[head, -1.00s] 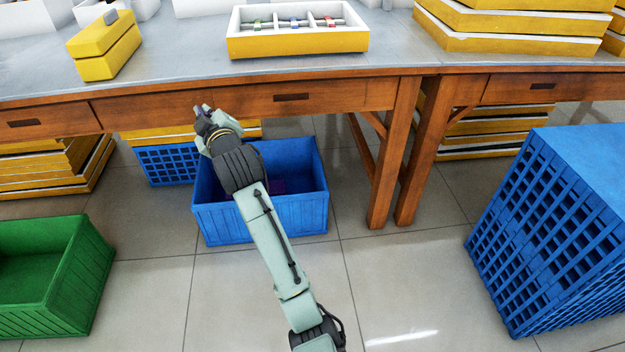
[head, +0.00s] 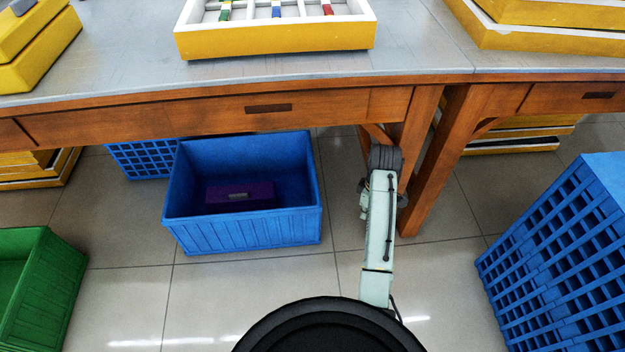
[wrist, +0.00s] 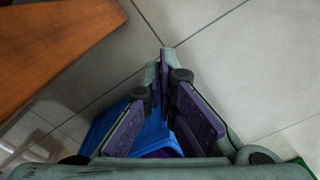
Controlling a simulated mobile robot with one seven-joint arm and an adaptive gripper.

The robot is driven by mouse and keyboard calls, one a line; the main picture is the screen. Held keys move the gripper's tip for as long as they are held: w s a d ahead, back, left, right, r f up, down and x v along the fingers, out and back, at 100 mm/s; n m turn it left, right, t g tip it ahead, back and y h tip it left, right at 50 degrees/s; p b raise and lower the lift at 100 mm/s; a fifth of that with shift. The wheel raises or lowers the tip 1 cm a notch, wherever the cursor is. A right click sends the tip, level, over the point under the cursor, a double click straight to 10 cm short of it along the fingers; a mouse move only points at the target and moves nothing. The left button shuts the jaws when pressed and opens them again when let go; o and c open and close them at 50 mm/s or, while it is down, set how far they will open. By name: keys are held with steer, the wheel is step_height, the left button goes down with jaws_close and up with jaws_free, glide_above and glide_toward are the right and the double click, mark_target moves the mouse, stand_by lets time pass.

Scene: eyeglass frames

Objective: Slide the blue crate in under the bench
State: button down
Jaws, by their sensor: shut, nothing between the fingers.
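The blue crate (head: 245,232) stands on the floor at the bench's front. Its back rim is close to the bench's front edge, and most of it shows in front of the bench (head: 215,115). A dark purple box (head: 240,194) with a grey handle lies inside it. My arm reaches down to the right of the crate, close to the bench leg, apart from the crate. My gripper (wrist: 163,58) is shut and empty in the wrist view; its fingertips are mostly hidden behind my arm in the head view. Blue crate (wrist: 156,130) shows between the finger links.
A blue lattice crate (head: 140,158) stands under the bench, behind and left. A green crate (head: 40,285) is at left, a large blue lattice crate stack (head: 560,250) at right. Bench legs (head: 425,175) stand right of the crate. Floor in front is clear.

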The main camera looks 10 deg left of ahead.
steer(key=w+a+b, duration=0.1)
steer(key=w+a, duration=0.3)
steer(key=a, duration=0.6)
steer(key=w+a, duration=0.4)
steer(key=a, duration=0.6)
steer(key=f, duration=0.1)
steer(key=d+f, duration=0.1)
steer(key=f, duration=0.3)
steer(key=shift+s+d+b, duration=0.35)
steer(key=shift+s, duration=0.05)
steer(key=shift+s+d+p, duration=0.25)
steer(key=shift+d+p, duration=0.55)
steer(key=shift+p, duration=0.25)
steer(key=shift+a, duration=0.1)
